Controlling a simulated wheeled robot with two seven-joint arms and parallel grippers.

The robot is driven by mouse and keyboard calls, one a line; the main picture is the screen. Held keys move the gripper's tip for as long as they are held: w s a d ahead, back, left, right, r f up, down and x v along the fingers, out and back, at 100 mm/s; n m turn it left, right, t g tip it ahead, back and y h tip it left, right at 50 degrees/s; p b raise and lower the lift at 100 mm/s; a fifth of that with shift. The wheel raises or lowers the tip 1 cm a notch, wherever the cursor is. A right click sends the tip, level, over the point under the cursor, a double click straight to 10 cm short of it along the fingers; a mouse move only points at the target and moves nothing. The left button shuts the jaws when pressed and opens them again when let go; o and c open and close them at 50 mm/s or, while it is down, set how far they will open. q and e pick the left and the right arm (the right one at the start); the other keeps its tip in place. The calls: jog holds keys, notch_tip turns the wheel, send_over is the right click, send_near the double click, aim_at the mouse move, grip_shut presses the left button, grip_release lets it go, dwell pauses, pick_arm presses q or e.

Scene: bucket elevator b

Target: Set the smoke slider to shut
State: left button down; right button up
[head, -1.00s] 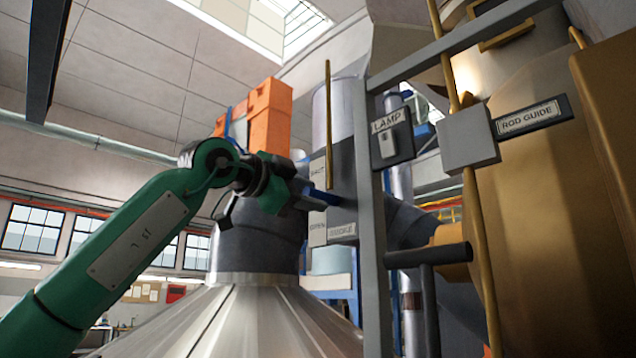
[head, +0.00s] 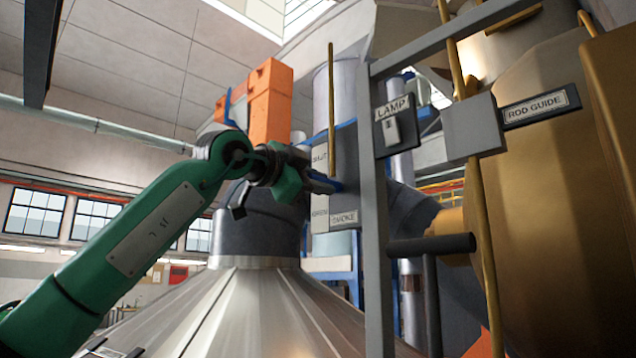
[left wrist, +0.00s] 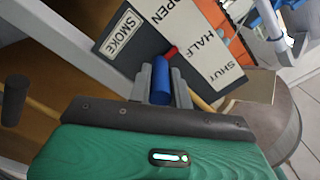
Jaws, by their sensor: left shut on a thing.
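The smoke slider panel (left wrist: 150,42) is a dark plate with a white strip lettered OPEN, HALF and SHUT and a SMOKE label. In the head view its label strip (head: 319,158) stands upright, SHUT at the top and the open label lower down. The slider's blue knob (left wrist: 160,82) has a red piece (left wrist: 170,52) beyond it, which appears near the HALF lettering; its exact setting is hard to tell. My left gripper (left wrist: 162,88) is shut on the blue knob. In the head view the left gripper (head: 333,183) reaches the panel between the SHUT and open labels, partly hiding it.
A grey upright post (head: 375,230) stands just right of the panel. It carries a LAMP switch (head: 393,124); a ROD GUIDE plate (head: 537,107) is farther right. An orange block (head: 268,100) rises behind my gripper. A metal cone (head: 250,310) lies below.

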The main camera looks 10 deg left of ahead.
pick_arm(q)
notch_tip(320, 180, up, 7)
jog(key=p, duration=0.3)
jog(key=shift+r, duration=0.5)
jog(key=shift+s+a+r, duration=0.15)
jog(key=shift+r, duration=0.1)
jog(key=c, duration=1.6)
grip_release()
jog(key=shift+r, duration=0.1)
jog(key=o, duration=0.3)
jog(key=shift+w+d, duration=0.2)
